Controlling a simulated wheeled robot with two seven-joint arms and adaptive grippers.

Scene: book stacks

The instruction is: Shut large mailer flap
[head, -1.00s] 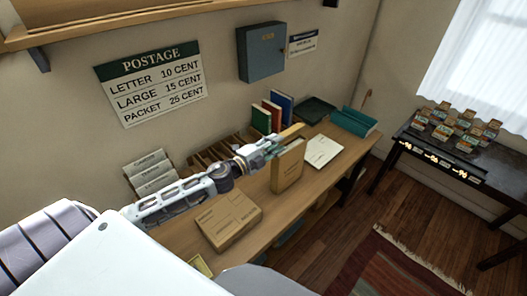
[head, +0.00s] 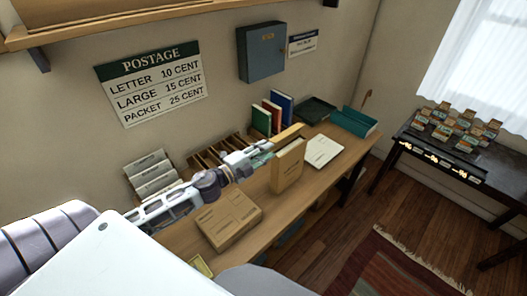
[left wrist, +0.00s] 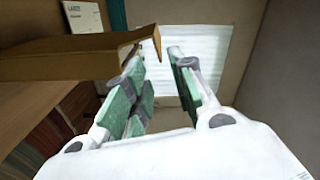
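The large mailer (head: 287,171) is a tan, upright packet standing on the desk. Its flap (head: 287,136) is raised and tilted at the top, not lying flat over the opening. My left gripper (head: 266,152) is just left of the mailer's upper part in the head view. Its green-padded fingers are spread with nothing between them in the left wrist view (left wrist: 160,75). There the mailer (left wrist: 70,62) is left of the fingers, with its tip close to the left one; I cannot tell whether they touch. My right gripper is in neither view.
A flat brown parcel (head: 229,219) lies on the wooden desk (head: 185,238) in front of my left arm. White paper (head: 323,151) lies right of the mailer. Upright books (head: 272,112), a dark tray (head: 315,110) and a teal box (head: 354,121) stand behind.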

